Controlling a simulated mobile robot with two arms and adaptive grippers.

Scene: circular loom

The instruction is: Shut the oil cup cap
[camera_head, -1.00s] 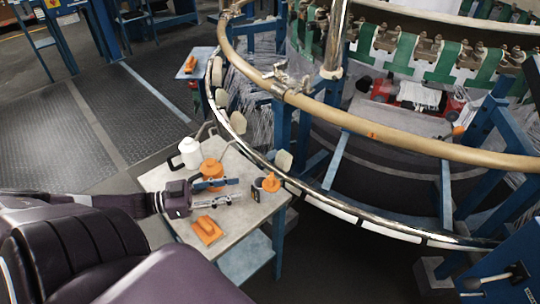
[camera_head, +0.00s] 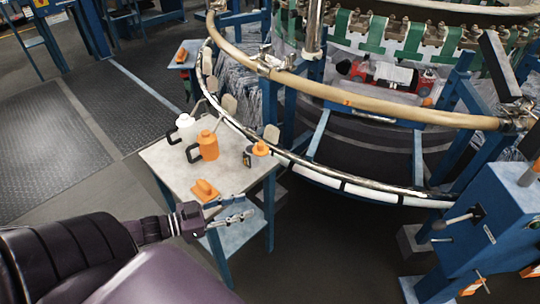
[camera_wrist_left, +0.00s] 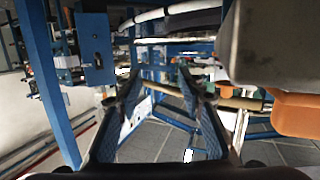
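A small dark cup (camera_head: 248,156) with an orange cap (camera_head: 260,148) stands near the right edge of the table. I cannot tell from here how the cap sits on it. An orange oil can (camera_head: 208,146) with a dark handle stands left of the cup. My left gripper (camera_head: 244,209) is open and empty, just off the table's front edge, nearer to me than the cup and apart from it. Its two spread fingers (camera_wrist_left: 161,100) show in the left wrist view with nothing between them. My right gripper is not in view.
The small table (camera_head: 172,168) also holds a white can (camera_head: 185,121) and an orange-handled tool (camera_head: 205,190). The loom's ring rail (camera_head: 330,178) curves close behind the table. A blue machine box (camera_head: 490,225) stands at right. Open floor lies between it and the table.

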